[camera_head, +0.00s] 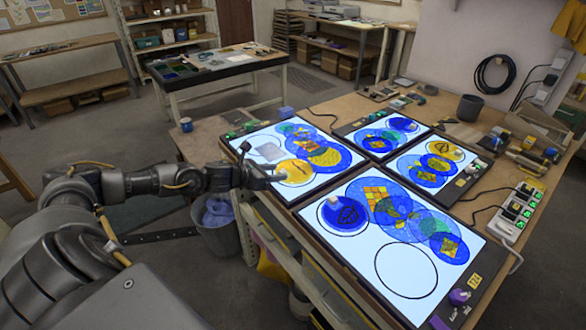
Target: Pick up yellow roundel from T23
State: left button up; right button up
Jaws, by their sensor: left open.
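A yellow roundel (298,173) with dark markings lies on the left-hand lit panel (255,142), near its front left edge. A small pale knob or block shows on its left part. My left gripper (268,178) reaches in from the left at that edge, open, with its fingertips beside or just over the roundel's left side. I cannot tell whether they touch it. The arm hides part of the panel's edge. No tag that I can read as T23 shows. My right gripper is out of view.
More lit panels with blue and yellow roundels fill the bench, including a large front one (345,255) with an empty outlined circle. A grey cup (470,107), tools and a power strip (517,212) sit at the right. A grey bin (217,225) stands below the arm.

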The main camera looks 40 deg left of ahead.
aim_at(294, 168)
pick_arm(q)
jog(key=shift+x, duration=1.2)
grip_shut()
